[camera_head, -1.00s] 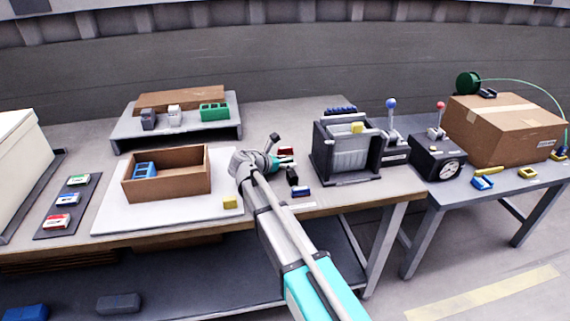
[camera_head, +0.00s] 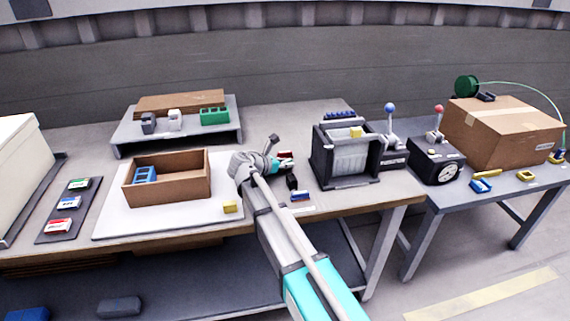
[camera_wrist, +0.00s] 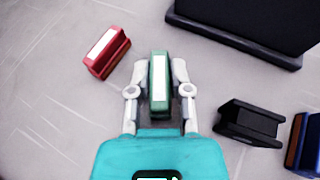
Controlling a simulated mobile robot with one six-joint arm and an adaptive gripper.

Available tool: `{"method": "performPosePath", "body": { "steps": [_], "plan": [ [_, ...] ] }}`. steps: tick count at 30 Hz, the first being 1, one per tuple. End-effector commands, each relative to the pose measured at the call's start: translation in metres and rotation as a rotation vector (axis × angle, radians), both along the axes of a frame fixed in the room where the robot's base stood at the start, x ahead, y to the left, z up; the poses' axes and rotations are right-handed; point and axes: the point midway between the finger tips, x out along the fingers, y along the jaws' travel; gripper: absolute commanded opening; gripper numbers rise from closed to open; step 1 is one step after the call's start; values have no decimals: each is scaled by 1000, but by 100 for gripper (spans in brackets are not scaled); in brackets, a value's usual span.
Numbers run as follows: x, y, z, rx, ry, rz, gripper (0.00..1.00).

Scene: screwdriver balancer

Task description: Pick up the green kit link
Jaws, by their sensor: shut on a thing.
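The green kit link (camera_wrist: 158,88), a small green block with a white label on top, sits between the two fingers of my gripper (camera_wrist: 159,76) in the wrist view. The fingers press on both its sides and are shut on it. In the head view my gripper (camera_head: 276,163) is low over the table, left of the dark bin, and the held link cannot be made out there.
A red link (camera_wrist: 106,52) lies left of my fingers. A black part (camera_wrist: 250,122) and a blue one (camera_wrist: 304,143) lie to the right. The dark bin (camera_head: 346,178) stands to the right, and a brown open box (camera_head: 190,189) to the left.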

Motion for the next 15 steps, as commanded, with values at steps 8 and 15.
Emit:
{"method": "performPosePath", "body": {
  "steps": [8,15],
  "plan": [
    [-7,-3,31,0,0,-1,0],
    [-28,-14,60,0,0,-1,0]
  ]
}}
